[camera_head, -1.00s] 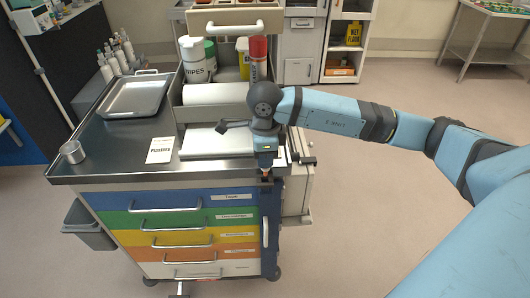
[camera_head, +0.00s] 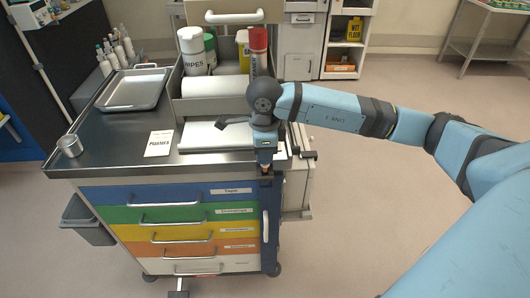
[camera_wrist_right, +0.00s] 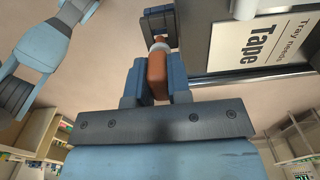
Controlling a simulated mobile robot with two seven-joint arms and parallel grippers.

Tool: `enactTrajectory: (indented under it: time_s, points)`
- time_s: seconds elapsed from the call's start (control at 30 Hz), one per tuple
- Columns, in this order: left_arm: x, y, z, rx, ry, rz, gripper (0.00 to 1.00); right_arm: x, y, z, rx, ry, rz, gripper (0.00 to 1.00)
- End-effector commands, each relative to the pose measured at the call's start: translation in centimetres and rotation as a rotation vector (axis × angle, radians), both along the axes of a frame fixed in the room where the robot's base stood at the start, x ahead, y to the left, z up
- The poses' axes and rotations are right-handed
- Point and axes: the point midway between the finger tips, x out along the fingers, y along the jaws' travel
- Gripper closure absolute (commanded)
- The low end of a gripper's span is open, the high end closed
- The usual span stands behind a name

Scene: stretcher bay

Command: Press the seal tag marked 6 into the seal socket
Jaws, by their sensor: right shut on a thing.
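My right gripper (camera_head: 266,169) points down at the front right corner of the cart, beside the blue upright of its drawer front. In the right wrist view its two blue fingers (camera_wrist_right: 156,80) are shut on an orange-brown piece (camera_wrist_right: 157,75), which I take to be the seal tag. Its number cannot be read. A pale round part (camera_wrist_right: 160,47) shows at the far end of the piece, close to a dark blue-grey bracket (camera_wrist_right: 158,14). I cannot tell whether this bracket is the seal socket, or whether they touch. My left gripper is not in view.
The drawer cart (camera_head: 100,150) carries a metal tray (camera_head: 135,90), a small metal cup (camera_head: 69,146), a white card (camera_head: 160,143) and a wipes canister (camera_head: 192,50). Open floor (camera_head: 390,230) lies to the right.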

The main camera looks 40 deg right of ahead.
Motion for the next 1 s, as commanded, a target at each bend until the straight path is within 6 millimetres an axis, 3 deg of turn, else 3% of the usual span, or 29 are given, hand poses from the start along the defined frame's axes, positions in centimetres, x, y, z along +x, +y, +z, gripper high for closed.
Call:
enactTrajectory:
  time_s: [1.0]
  points:
    - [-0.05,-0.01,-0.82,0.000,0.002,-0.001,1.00,-0.01,0.02,-0.15,0.001,0.001,0.000,1.00]
